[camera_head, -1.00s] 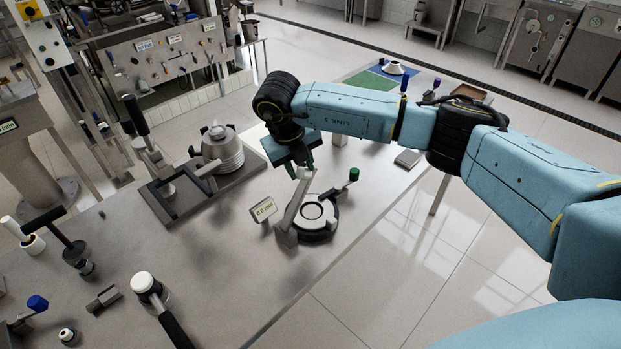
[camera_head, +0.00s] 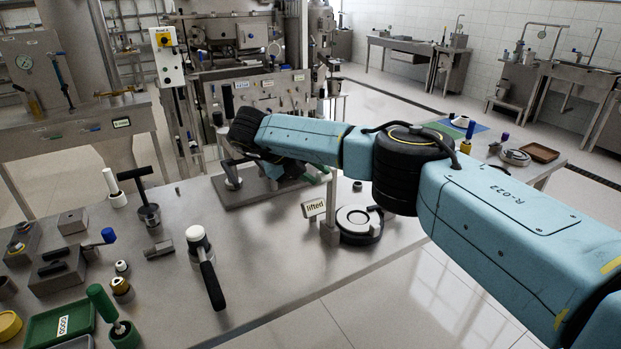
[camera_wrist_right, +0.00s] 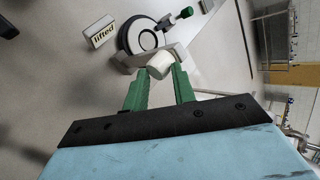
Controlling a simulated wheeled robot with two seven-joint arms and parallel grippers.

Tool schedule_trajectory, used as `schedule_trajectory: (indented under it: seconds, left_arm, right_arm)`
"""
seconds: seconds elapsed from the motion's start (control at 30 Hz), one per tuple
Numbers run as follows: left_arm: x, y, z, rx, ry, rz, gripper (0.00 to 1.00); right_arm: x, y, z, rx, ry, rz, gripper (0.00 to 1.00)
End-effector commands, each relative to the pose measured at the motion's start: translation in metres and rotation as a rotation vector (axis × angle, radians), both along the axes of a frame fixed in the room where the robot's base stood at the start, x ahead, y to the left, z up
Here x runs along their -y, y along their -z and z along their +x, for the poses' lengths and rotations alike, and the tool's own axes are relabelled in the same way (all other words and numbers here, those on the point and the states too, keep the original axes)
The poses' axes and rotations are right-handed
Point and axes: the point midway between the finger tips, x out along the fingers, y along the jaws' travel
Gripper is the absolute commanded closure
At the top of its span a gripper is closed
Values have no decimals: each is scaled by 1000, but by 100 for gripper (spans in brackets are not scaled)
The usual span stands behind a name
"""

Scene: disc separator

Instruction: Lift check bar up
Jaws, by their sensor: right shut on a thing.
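The check bar (camera_head: 331,205) stands up beside the round black and white gauge base (camera_head: 359,223) on the steel table. The small sign (camera_head: 313,208) beside it reads "lifted". In the right wrist view, the green fingers of my right gripper (camera_wrist_right: 160,82) are shut on the white knob (camera_wrist_right: 160,66) at the bar's end. The gauge ring (camera_wrist_right: 142,37) and the sign (camera_wrist_right: 101,32) show just beyond. In the head view, my right forearm and wrist hide most of the right gripper. My left gripper is not in view.
A lever press (camera_head: 233,180) stands behind the wrist on a dark base. A white-topped black handle (camera_head: 204,265), a T-handle tool (camera_head: 147,200) and a green tray (camera_head: 60,322) lie to the left. The table front between the handle and the gauge is clear.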

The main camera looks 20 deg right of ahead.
Motion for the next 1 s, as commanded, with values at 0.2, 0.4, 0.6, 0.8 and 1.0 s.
schedule_trajectory:
  seconds: [0.2,0.4,0.6,0.8,1.0]
  left_arm:
    - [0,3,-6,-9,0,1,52]
    - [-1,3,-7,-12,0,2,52]
    - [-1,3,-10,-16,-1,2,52]
    - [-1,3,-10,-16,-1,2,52]
    - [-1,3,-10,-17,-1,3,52]
  right_arm:
    - [-2,24,-5,-38,-5,11,100]
    - [-2,24,-5,-39,-6,11,73]
    - [-2,24,-5,-38,-7,13,52]
    - [-3,23,-5,-37,-8,13,52]
    - [-4,23,-5,-36,-9,15,52]
